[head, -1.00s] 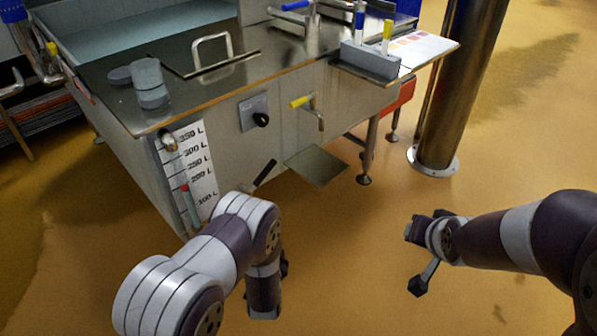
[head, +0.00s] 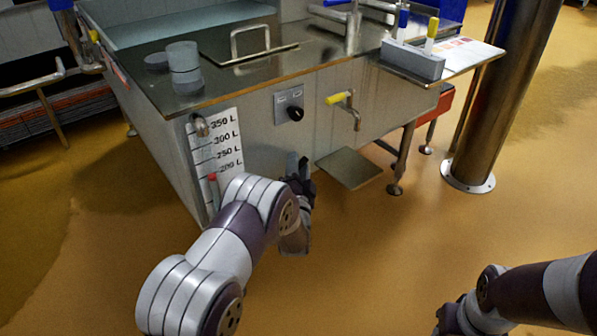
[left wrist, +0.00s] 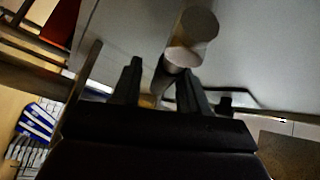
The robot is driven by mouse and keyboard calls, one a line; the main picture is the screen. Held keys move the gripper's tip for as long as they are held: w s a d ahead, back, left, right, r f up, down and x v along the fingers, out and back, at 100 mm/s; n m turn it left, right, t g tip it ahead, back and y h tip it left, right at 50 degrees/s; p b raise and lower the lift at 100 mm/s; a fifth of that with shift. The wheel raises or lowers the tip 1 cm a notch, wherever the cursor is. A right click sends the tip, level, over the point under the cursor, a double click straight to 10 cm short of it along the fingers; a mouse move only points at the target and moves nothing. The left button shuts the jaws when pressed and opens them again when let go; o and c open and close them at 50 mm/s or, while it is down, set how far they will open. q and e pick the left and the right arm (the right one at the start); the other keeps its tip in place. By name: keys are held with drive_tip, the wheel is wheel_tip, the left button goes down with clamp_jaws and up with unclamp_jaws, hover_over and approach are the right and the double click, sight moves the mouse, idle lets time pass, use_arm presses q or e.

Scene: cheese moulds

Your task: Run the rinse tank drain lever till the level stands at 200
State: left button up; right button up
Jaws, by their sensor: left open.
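The rinse tank (head: 255,125) stands ahead, with a white level scale (head: 229,150) on its front left. The scale reads 350 L down to 200 L; my left arm hides its lower part. A red marker (head: 212,177) in the sight tube sits close to the 200 L mark; I cannot tell exactly where. My left gripper (head: 302,178) is low at the tank front, where it hides the drain lever. In the left wrist view its open fingers (left wrist: 158,88) point toward a grey metal cylinder (left wrist: 188,42); contact is unclear. My right gripper (head: 452,318) is at the bottom edge, partly cut off.
A black knob (head: 296,114) and a yellow-handled tap (head: 345,101) are on the tank front above my left gripper. A metal plate (head: 349,168) juts out to the right. A steel column (head: 505,95) stands farther right. Open floor lies in front.

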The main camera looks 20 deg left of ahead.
use_arm(q)
clamp_jaws()
drive_tip(key=shift+d+m+p, duration=0.1)
drive_tip(key=shift+m+p, duration=0.2)
drive_tip(key=shift+p, duration=0.4)
drive_tip(key=p, duration=0.1)
drive_tip(key=f+m+g+p, duration=0.1)
drive_tip(key=shift+w+d+m+g+h+p, duration=0.15)
drive_tip(key=shift+w+m+g+h+p, duration=0.1)
drive_tip(key=shift+m+g+h+p, duration=0.1)
drive_tip(key=shift+w+d+f+m+g+h+p, duration=0.15)
drive_tip(key=shift+f+m+g+h+p, duration=0.1)
drive_tip(key=shift+f+m+g+p, duration=1.3)
drive_tip(key=shift+f+t+p, duration=0.1)
drive_tip(key=shift+t+p, duration=0.3)
